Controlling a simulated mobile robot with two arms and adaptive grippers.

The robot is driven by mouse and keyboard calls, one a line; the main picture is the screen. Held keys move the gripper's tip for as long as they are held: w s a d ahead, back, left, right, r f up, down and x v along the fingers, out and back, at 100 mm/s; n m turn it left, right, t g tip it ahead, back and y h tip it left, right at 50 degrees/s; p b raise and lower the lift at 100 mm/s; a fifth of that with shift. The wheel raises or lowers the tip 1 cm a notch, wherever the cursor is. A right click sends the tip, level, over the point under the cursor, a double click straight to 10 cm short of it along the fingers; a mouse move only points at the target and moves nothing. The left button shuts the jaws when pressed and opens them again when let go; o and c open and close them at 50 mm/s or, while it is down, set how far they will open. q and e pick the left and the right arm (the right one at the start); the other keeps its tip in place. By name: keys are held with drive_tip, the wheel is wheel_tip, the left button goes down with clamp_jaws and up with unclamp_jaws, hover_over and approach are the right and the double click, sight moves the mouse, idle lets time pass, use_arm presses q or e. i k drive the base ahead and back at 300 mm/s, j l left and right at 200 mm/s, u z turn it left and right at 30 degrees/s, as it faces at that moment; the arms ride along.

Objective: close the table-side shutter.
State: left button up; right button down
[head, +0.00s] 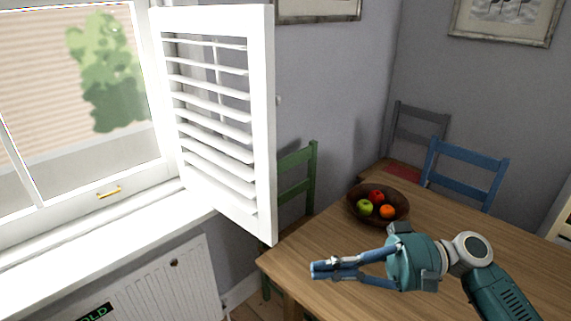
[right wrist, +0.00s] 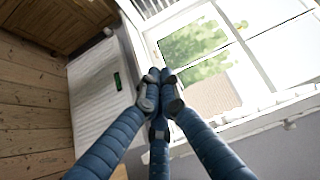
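The table-side shutter (head: 264,130) is a white louvred panel at the right side of the window (head: 75,90) in the head view. It stands swung open, out from the window into the room, with its free edge toward me. My right gripper (head: 322,269) is over the near part of the table, to the right of and lower in the picture than the shutter, apart from it. In the right wrist view the fingertips (right wrist: 160,76) meet with nothing between them. That view looks toward the window and radiator; I cannot clearly make out the shutter there. My left gripper is not in view.
The wooden table (head: 450,250) carries a bowl (head: 379,217) of fruit beyond my right gripper. A green chair (head: 312,165) stands behind the shutter, and a blue chair (head: 468,160) behind the table. A white radiator (head: 165,290) is under the clear windowsill (head: 100,235).

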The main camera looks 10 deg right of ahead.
sight(223, 182)
drive_tip(key=i+l, duration=0.15)
drive_tip(key=i, duration=0.2)
drive_tip(key=i+l, duration=0.15)
drive_tip(key=i, duration=0.2)
drive_tip(key=i+l, duration=0.2)
drive_tip(key=i, duration=0.15)
